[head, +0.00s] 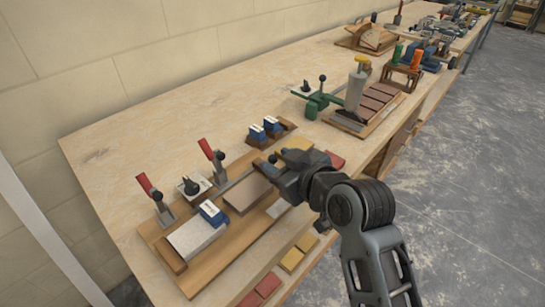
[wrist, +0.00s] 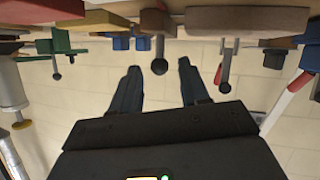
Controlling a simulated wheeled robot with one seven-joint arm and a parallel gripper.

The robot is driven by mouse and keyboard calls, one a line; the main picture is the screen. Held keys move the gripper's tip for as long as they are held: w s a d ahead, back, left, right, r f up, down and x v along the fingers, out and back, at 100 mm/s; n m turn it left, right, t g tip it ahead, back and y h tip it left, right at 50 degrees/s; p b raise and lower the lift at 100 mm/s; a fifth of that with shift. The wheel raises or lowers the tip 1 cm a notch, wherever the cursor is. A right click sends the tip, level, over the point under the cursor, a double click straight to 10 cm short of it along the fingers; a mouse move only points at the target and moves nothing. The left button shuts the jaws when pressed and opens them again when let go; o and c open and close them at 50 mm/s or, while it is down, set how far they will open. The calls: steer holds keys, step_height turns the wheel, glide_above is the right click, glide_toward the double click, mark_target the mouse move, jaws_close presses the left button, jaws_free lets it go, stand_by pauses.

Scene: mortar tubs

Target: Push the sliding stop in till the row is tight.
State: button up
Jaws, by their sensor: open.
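A long wooden fixture board (head: 205,266) lies along the near edge of the bench. On it stand a pale grey block (head: 197,238), with a blue-and-white piece (head: 212,212) at its corner, and a brown block (head: 246,194). A gap shows between these two blocks. My gripper (head: 268,166) is above the board's far end, beyond the brown block, and hides part of it. In the wrist view my gripper (wrist: 158,85) is open with nothing between its fingers; a dark ball-ended lever (wrist: 159,58) appears between the tips, further off. I cannot tell which part is the sliding stop.
Two red-handled clamps (head: 148,188) (head: 210,152) rise along the board's wall side, with a black-knobbed plate (head: 193,186) between them. Blue pieces (head: 264,129) sit in a wooden holder behind. A green clamp (head: 318,98) stands further along. Yellow and red tiles (head: 292,259) lie in front.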

mark_target(275, 160)
steer(key=shift+x, duration=1.65)
steer(key=c, duration=0.8)
steer(key=s+a+p, duration=0.1)
steer(key=s+a, duration=0.1)
steer(key=s, duration=0.1)
steer(key=shift+s+a+p, duration=0.3)
steer(key=shift+a+p, duration=0.05)
steer(key=shift+a, duration=0.05)
steer(key=o, duration=0.8)
steer(key=shift+b+v, duration=0.3)
steer(key=shift+v, duration=3.6)
